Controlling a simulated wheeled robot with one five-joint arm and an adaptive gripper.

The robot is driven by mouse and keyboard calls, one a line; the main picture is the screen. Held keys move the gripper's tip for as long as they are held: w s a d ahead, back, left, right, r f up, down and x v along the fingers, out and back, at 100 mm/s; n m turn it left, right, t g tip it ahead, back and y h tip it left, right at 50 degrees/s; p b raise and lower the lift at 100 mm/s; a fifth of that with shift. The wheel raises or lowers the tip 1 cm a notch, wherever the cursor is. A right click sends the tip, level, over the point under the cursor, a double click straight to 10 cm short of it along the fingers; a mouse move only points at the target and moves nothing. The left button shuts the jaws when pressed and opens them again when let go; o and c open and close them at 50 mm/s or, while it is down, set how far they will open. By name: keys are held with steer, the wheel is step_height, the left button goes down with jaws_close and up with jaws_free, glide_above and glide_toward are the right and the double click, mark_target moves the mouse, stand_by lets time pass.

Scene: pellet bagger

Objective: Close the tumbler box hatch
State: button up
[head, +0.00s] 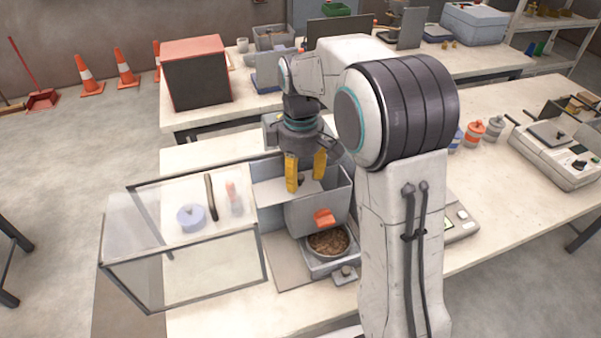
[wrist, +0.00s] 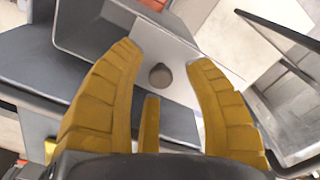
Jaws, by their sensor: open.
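A grey pellet bagger (head: 318,212) stands on the near table, with an orange tab on its front. A clear box-shaped hatch with a dark frame (head: 183,283) juts out to the left from the bagger; it looks swung open. The dark frame also shows in the wrist view (wrist: 283,30). My gripper (head: 305,183) points down over the bagger's open top, with its yellow fingers apart. In the wrist view my gripper (wrist: 165,56) has a round grey knob (wrist: 160,76) on a pale plate between its fingertips. I cannot tell whether the fingers touch it.
A bowl of brown pellets (head: 328,242) sits under the bagger's front. A blue-lidded jar (head: 191,217) and a dark stick (head: 211,197) are seen near the clear hatch. An orange-framed box (head: 197,80) stands on the back table.

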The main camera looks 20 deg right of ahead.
steer(key=shift+o, duration=0.3)
jaws_close()
steer(key=shift+s, duration=0.1)
